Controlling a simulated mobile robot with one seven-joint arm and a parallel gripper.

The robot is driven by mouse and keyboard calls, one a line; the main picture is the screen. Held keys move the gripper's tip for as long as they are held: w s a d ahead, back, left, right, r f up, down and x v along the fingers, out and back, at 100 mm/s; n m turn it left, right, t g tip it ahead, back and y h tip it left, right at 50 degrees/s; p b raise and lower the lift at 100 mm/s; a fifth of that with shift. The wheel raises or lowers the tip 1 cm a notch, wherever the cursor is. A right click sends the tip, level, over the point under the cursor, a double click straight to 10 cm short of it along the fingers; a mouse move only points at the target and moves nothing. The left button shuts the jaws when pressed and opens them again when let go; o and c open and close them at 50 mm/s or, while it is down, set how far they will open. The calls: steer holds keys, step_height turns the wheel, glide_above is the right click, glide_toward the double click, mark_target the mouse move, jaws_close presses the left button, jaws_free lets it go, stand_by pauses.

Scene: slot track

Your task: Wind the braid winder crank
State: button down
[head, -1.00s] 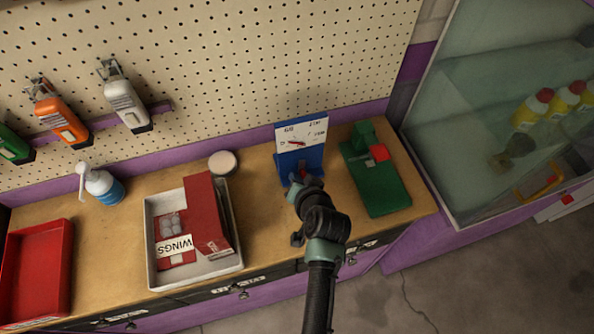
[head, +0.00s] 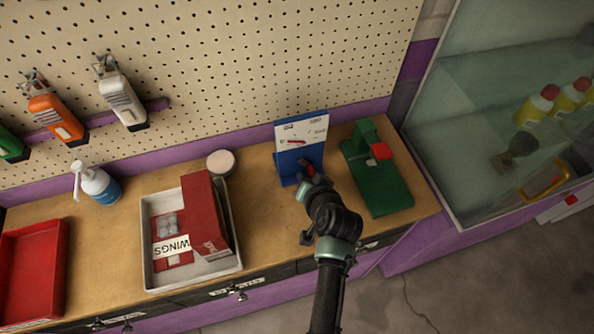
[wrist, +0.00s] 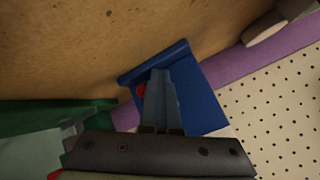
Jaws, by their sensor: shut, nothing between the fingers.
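A blue stand (head: 290,166) with a white printed panel (head: 315,130) and a small red pointer (head: 294,140) stands upright on the bench near the pegboard. It appears to be the winder. A red part (head: 309,168), perhaps the crank knob, shows low on its front, partly hidden by my gripper. My gripper (head: 305,183) is right in front of the stand. In the wrist view the stand (wrist: 208,105) lies behind my shut, empty fingers (wrist: 160,78). The red part (wrist: 141,90) shows just left of the fingertips; I cannot tell whether they touch it. The crank arm is hidden.
A green device (head: 378,190) with a red block (head: 381,151) stands close on the right. A white tray (head: 147,225) with a red box lies left. A round tin (head: 221,163) sits behind. The bench (head: 262,210) between tray and stand is clear.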

steer(key=shift+d, duration=0.1)
steer(key=shift+w+d, duration=0.2)
steer(key=shift+d, duration=0.3)
steer(key=shift+d+r, duration=0.1)
steer(key=shift+w+d+r, duration=0.15)
steer(key=shift+d, duration=0.2)
stand_by(0.4)
steer(key=shift+w+d+r, duration=0.15)
steer(key=shift+d+r, duration=0.3)
